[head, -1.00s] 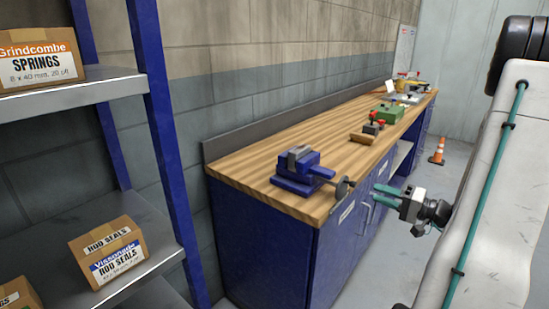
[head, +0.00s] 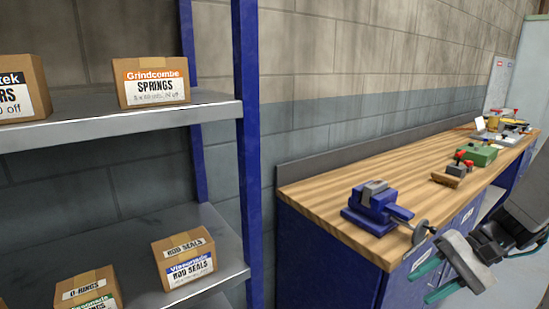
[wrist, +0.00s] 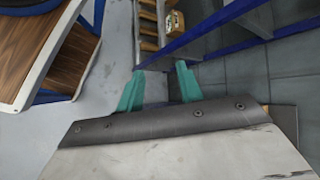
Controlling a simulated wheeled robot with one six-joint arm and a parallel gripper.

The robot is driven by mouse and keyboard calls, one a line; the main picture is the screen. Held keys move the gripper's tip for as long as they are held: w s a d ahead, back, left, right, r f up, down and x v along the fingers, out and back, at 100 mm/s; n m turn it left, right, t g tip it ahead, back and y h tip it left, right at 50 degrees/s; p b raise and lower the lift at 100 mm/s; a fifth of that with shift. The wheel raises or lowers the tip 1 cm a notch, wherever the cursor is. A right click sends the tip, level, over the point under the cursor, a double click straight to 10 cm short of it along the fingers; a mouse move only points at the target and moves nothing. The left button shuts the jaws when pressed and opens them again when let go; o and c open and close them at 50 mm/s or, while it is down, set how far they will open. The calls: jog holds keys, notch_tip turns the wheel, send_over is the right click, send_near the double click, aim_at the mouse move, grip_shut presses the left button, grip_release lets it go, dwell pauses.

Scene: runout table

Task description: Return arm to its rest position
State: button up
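My gripper (head: 424,285) is at the lower right of the head view, in front of the workbench's blue cabinets. Its teal fingers also show in the wrist view (wrist: 159,78), spread apart with nothing between them. The gripper is open and empty. Part of my arm shows behind it at the right edge of the head view, and the rest is out of the picture.
A wood-topped workbench (head: 325,206) with a blue vice (head: 375,205) runs along the wall. A shelf rack (head: 247,130) at left holds several cartons, including a springs carton (head: 152,82). Grey floor (wrist: 110,50) shows clear in the wrist view.

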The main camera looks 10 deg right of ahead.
jog(key=s+a+r+n+h, duration=0.7)
jog(key=a+r+n+h, duration=0.2)
jog(key=a, duration=0.3)
jog(key=shift+s+a+r+h, duration=0.35)
jog(key=shift+r+h, duration=0.05)
jog(key=shift+r, duration=0.3)
jog(key=shift+d, duration=0.1)
